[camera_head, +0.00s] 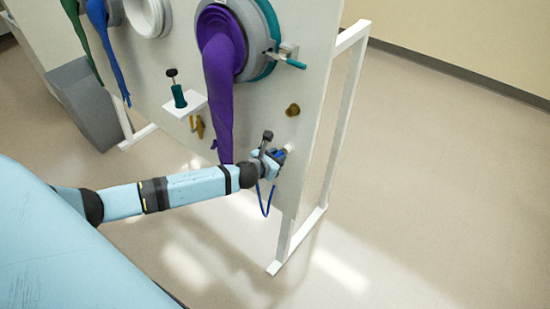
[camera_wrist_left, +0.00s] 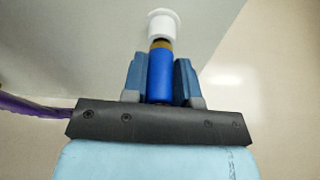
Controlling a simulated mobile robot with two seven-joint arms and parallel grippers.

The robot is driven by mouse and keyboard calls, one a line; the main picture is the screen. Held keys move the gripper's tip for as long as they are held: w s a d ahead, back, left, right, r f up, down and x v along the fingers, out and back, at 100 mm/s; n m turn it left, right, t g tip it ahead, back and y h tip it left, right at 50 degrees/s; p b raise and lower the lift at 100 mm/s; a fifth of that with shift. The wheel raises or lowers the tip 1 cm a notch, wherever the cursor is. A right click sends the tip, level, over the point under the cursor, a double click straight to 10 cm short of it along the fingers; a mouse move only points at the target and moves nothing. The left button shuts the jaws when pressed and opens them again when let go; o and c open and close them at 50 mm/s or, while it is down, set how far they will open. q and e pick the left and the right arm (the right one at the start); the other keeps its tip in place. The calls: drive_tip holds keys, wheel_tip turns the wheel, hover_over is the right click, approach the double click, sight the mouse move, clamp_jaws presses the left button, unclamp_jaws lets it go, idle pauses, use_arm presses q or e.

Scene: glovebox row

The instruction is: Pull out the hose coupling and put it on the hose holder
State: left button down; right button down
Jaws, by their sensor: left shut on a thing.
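The hose coupling is a blue cylinder (camera_wrist_left: 160,78) with a brass end, between my left gripper's two fingers in the left wrist view. My left gripper (camera_wrist_left: 160,80) is shut on it, in front of the panel's lower right part; the gripper also shows in the head view (camera_head: 273,158). The brass end is at the mouth of a white round port (camera_wrist_left: 163,24); I cannot tell whether it is seated or just clear. A thin blue hose (camera_head: 265,202) hangs in a loop below the gripper. I cannot tell surely which fitting is the hose holder. My right gripper is not in view.
A white frame leg (camera_head: 342,120) stands at the right. Floor beyond it is clear.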

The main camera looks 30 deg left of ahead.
use_arm(q)
drive_tip(key=shift+w, duration=0.35)
drive_tip(key=c, duration=0.8)
unclamp_jaws()
drive_tip(key=shift+w+f, duration=0.1)
drive_tip(key=v, duration=1.4)
